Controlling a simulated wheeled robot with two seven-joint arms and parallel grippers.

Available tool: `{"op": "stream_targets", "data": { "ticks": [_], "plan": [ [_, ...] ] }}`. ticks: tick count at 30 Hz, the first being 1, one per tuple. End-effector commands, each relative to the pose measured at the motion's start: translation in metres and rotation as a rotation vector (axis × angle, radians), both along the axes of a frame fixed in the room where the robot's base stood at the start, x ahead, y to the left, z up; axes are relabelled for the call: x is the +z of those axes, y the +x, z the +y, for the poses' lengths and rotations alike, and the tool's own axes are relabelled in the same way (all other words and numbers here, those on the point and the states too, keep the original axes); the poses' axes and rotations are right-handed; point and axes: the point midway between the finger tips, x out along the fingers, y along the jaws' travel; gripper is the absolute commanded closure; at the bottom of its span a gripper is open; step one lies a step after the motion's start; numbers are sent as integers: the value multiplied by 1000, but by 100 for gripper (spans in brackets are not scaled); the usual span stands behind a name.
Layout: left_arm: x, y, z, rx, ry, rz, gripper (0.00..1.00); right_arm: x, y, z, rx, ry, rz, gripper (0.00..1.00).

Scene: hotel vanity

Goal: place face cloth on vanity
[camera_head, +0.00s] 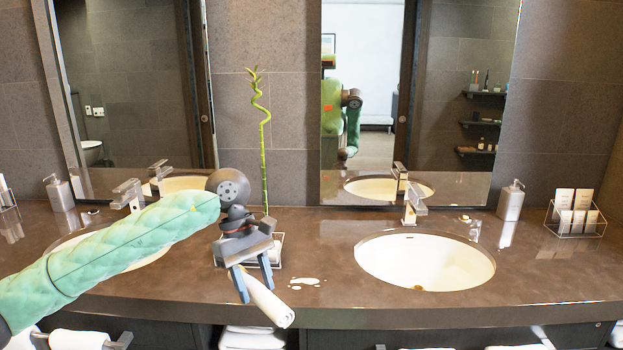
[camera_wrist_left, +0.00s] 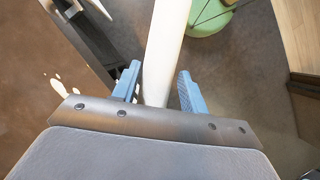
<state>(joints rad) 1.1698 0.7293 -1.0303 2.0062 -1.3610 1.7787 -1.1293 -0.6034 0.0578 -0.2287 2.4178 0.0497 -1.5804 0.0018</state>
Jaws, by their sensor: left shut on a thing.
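A rolled white face cloth (camera_head: 264,299) is held between the blue fingers of my left gripper (camera_head: 254,284), near the front edge of the brown vanity (camera_head: 190,276). The cloth slants down to the right, and its lower end overlaps the front edge in the head view. In the left wrist view the face cloth (camera_wrist_left: 166,45) runs up from between the two fingers of the left gripper (camera_wrist_left: 160,90). The vanity top (camera_wrist_left: 40,75) lies to the left there, with floor beyond its edge. My right gripper is not in view.
A white sink (camera_head: 425,262) is right of the gripper, and another is partly behind my left arm. A bamboo stalk (camera_head: 263,150) stands behind the gripper. White spots (camera_head: 305,281) lie on the vanity beside the cloth. A wire holder (camera_head: 575,222) stands far right.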

Motion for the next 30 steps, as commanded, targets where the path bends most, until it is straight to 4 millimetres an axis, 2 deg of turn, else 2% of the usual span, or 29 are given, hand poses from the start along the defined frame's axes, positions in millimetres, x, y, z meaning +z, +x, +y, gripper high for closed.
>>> {"op": "stream_targets", "data": {
  "ticks": [5, 11, 17, 18, 24, 30],
  "plan": [
    [-20, 8, 6, -236, 2, 2, 78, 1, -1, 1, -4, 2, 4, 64],
    [-56, 15, 17, -491, 3, 3, 78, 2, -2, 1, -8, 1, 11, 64],
    [-106, 18, 35, -697, 2, 4, 78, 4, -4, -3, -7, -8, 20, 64],
    [-119, 18, 41, -729, 3, 6, 78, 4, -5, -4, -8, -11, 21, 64],
    [-185, 10, 68, -755, 1, 3, 78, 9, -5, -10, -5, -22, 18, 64],
    [-230, -6, 88, -740, 1, 1, 78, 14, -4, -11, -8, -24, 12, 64]
  ]
}}
